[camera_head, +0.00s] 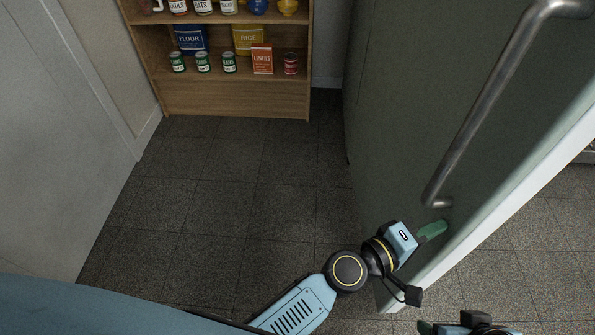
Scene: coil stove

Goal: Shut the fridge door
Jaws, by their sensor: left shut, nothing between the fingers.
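The fridge door (400,120) stands open at the right of the head view. Its grey-green outer face is toward the left, and its pale edge (500,215) runs from the bottom centre up to the right. A long metal handle (482,105) is on the outer face. My left gripper (433,231) is shut and empty, its green fingers at the door's outer face just below the handle's lower end. I cannot tell whether they touch it. The fridge's inside is hidden.
A wooden shelf (235,98) with cans, jars and boxes stands at the back. A pale panel or door (50,130) is at the left. The dark tiled floor (220,200) between them is clear, and floor also shows beyond the door's edge at the right.

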